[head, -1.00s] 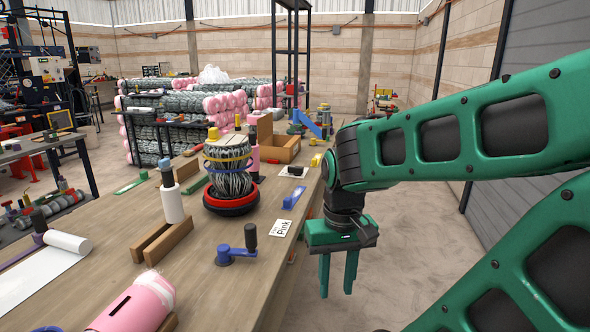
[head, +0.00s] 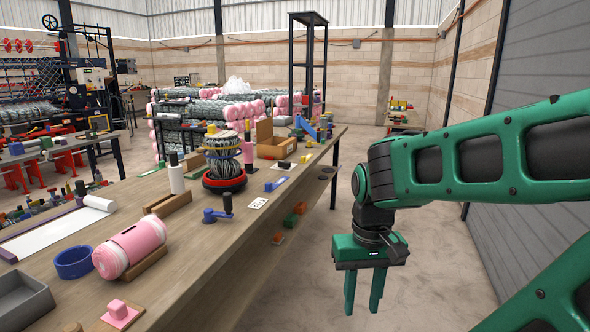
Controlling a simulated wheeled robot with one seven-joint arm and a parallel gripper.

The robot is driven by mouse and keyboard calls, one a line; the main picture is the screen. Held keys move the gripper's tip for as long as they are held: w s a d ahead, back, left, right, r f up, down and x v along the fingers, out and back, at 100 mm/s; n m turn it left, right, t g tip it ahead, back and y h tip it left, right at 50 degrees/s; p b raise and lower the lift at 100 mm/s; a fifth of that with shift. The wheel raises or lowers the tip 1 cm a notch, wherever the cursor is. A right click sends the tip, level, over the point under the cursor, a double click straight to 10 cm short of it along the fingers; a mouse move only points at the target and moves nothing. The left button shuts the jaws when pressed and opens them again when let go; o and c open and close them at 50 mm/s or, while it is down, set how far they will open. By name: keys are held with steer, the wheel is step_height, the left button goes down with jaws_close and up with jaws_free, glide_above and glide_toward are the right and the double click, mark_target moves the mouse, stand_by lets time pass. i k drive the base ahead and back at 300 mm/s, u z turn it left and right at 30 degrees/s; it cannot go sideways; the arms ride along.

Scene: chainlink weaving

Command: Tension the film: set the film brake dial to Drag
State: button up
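No dial marked Drag can be made out in the head view, so I cannot tell where the film brake dial is. A white roll with a dark top (head: 176,176) stands upright on the long wooden table. Nearer, a blue crank with a black knob (head: 216,213) sits on the tabletop. A wire-wrapped bundle with a yellow top (head: 222,155) stands in a red and black ring base. My gripper (head: 363,305) hangs fingers down, right of the table's edge over the floor. Its fingers are apart and empty, and it touches nothing.
The long wooden table (head: 190,268) runs away from me on the left. It bears a pink roll (head: 131,248), a blue ring (head: 73,262), a grey tray (head: 22,302) and a cardboard box (head: 274,143). Wrapped rolls are stacked behind. The floor (head: 430,250) to the right is clear.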

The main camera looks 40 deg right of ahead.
mark_target(286, 165)
steer(key=z, duration=1)
steer(key=i, duration=2.15)
steer(key=u, duration=0.85)
